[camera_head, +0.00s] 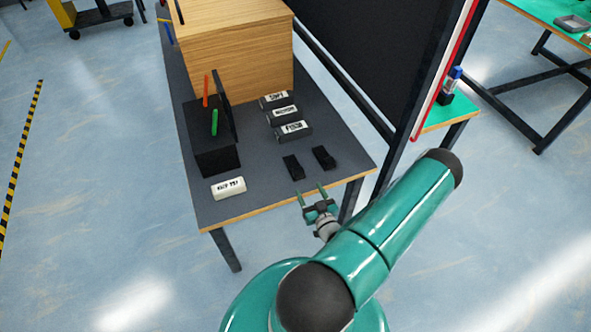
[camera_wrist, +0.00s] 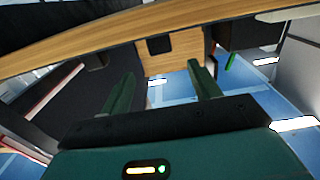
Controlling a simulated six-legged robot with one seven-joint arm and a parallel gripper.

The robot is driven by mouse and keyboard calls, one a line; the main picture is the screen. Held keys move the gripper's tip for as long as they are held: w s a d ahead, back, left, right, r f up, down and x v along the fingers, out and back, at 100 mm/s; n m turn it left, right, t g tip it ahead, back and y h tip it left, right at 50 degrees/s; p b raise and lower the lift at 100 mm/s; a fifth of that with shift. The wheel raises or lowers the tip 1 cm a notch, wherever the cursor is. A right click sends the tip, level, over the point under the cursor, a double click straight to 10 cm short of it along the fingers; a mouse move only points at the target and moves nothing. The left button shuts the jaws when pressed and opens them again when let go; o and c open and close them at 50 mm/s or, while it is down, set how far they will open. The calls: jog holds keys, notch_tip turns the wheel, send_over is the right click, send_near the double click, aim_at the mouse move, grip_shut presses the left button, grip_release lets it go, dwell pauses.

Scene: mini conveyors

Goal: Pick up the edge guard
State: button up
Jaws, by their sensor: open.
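Two small black blocks lie on the dark tabletop near its front right corner, the left one (camera_head: 293,167) and the right one (camera_head: 323,157). Either could be the edge guard; I cannot tell which by look. My gripper (camera_head: 311,195) is at the table's front edge, just short of the black blocks, with its green fingers apart and nothing between them. In the wrist view my gripper (camera_wrist: 162,88) shows two spread green fingers, with the table's wooden edge (camera_wrist: 110,43) across the top. A small dark patch (camera_wrist: 160,45) shows just beyond that edge.
The table (camera_head: 250,207) also holds a white labelled roll (camera_head: 228,188), a black box (camera_head: 213,150) with orange and green sticks, several grey labelled blocks (camera_head: 285,113) and a large wooden box (camera_head: 240,50). A dark panel (camera_head: 375,50) stands to the right. Blue floor is open at left.

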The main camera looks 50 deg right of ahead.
aim_at(294, 165)
jog(key=x, duration=1.2)
jog(key=shift+w+d+r, duration=0.1)
jog(key=shift+w, duration=0.15)
jog(key=c, duration=1.1)
